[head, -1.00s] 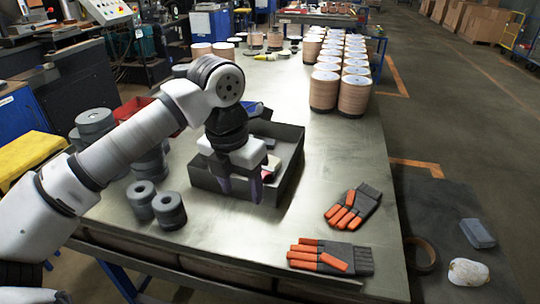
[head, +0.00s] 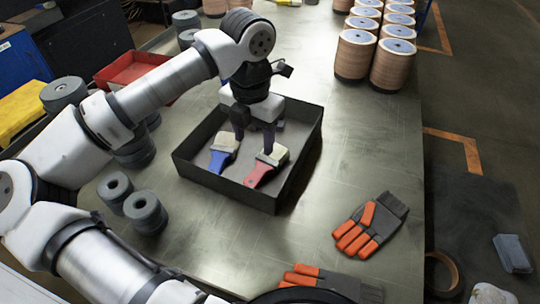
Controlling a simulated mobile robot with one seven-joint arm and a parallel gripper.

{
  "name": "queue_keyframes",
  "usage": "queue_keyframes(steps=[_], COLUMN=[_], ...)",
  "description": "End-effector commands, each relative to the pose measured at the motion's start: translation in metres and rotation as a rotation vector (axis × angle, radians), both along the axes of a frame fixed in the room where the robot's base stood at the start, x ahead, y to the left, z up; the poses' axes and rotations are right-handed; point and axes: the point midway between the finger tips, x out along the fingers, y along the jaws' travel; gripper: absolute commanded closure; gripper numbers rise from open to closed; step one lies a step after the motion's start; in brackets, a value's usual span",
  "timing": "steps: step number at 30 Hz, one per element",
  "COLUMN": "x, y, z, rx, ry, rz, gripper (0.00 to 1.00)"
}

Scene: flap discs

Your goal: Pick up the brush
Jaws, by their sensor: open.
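Two flat brushes with pale bristles lie in a dark grey tray (head: 243,194). The blue-handled brush (head: 222,153) is on the left and the red-handled brush (head: 265,168) is on the right. My gripper (head: 254,142) points down over the tray with its two dark fingers apart and nothing visible between them. In the picture, its left fingertip is near the blue brush's bristles and its right fingertip is near the red brush's bristles. I cannot tell whether either finger touches a brush.
A red bin (head: 130,70) stands behind my arm on the left. Grey rolls (head: 146,212) stand at the left. Orange and grey gloves (head: 370,225) lie at the right and front. Copper-coloured spools (head: 393,65) stand at the back right.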

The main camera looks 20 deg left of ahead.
Motion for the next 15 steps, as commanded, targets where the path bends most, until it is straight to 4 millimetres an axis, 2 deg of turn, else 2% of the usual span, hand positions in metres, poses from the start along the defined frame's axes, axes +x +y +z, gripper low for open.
queue_keyframes(steps=[6, 15], x=[0.000, 0.000], y=[-0.001, -0.006], z=[-0.037, -0.060], rx=[-0.004, -0.004], ry=[0.001, 0.001], rz=[0.000, -0.003], gripper=[0.45, 0.45])
